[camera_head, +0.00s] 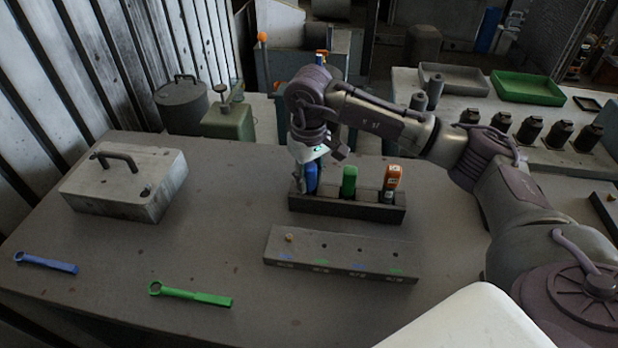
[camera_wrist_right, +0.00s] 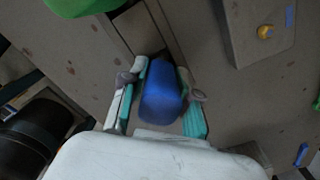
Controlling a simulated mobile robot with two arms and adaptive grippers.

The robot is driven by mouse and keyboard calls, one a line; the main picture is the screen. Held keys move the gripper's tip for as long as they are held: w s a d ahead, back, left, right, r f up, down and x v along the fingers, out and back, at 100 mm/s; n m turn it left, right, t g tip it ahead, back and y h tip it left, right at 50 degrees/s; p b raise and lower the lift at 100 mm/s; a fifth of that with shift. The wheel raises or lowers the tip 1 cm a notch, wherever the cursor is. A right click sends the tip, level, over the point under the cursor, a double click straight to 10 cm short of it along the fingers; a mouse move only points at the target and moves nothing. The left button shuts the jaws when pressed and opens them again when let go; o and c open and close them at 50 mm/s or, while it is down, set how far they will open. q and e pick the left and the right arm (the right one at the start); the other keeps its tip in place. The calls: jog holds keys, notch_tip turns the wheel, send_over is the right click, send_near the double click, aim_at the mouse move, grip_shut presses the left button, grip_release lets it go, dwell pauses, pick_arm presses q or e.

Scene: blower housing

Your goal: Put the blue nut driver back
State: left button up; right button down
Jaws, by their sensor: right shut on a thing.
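The blue nut driver (camera_head: 311,178) stands at the left end of the dark holder (camera_head: 345,209), next to a green-handled driver (camera_head: 349,182) and an orange-handled driver (camera_head: 391,181). My right gripper (camera_head: 308,165) is above the left end of the holder, pointing down, shut on the blue handle. In the right wrist view the blue handle (camera_wrist_right: 160,92) sits between the two fingers (camera_wrist_right: 160,95). The driver's lower end is hidden, so I cannot tell how deep it sits in its slot. My left gripper is not in view.
In front of the holder lies a grey block (camera_head: 340,254) with holes and a small brass piece (camera_head: 289,238). A blue wrench (camera_head: 46,262) and a green wrench (camera_head: 190,294) lie at the front left. A metal box with a handle (camera_head: 126,182) stands at the left. The table between is clear.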

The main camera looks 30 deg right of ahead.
jog(key=c, duration=0.8)
grip_release()
jog(key=shift+o, duration=0.2)
jog(key=o, duration=0.5)
jog(key=shift+r+p, duration=1.95)
jog(key=shift+r, duration=2.1)
jog(key=shift+f, duration=0.1)
